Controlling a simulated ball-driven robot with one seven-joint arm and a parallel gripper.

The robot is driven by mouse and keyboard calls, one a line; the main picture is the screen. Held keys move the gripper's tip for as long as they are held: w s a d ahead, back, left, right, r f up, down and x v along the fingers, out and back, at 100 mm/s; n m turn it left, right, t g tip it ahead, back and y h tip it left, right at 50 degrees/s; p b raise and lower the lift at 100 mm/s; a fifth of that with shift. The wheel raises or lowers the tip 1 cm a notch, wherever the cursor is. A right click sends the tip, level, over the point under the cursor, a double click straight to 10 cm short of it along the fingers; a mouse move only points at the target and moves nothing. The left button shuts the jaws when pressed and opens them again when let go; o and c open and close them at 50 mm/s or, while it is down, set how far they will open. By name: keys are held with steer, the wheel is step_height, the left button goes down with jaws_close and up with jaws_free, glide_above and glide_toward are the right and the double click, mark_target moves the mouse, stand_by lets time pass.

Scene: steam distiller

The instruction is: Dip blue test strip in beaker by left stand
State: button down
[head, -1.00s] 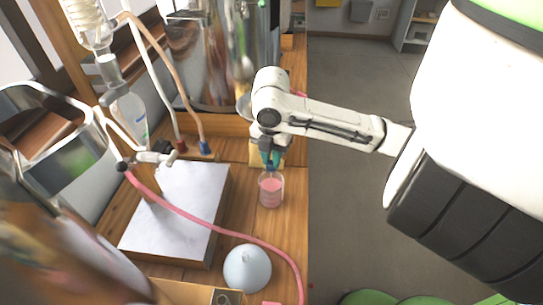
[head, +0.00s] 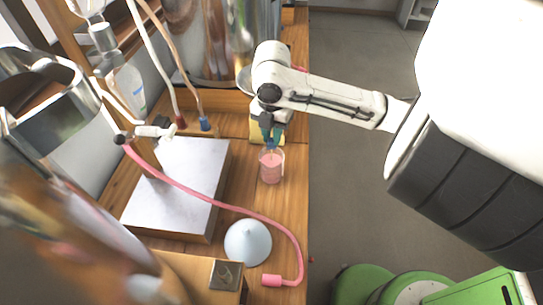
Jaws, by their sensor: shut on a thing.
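A clear beaker (head: 271,170) with pink liquid stands on the wooden bench, right of the white-topped stand (head: 190,190). My gripper (head: 271,138) is above the beaker, with its fingers pointing down. It is shut on the blue test strip (head: 270,146), a small blue piece below the fingertips that reaches down to the beaker's mouth. The strip's lower end is too small to tell whether it touches the liquid.
A pink hose (head: 225,206) curves over the stand and bench. A pale funnel (head: 247,243) lies in front of the beaker. Large shiny metal vessels stand at left and back. The bench's right edge is close to the beaker.

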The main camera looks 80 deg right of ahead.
mark_target(272, 144)
steer(key=shift+f+b, duration=1.55)
steer(key=shift+f, duration=0.3)
steer(key=shift+r, duration=0.15)
stand_by(1.6)
steer(key=shift+r+p, duration=2.3)
steer(key=shift+r, duration=0.6)
step_height(272, 144, up, 5)
steer(key=p, duration=0.4)
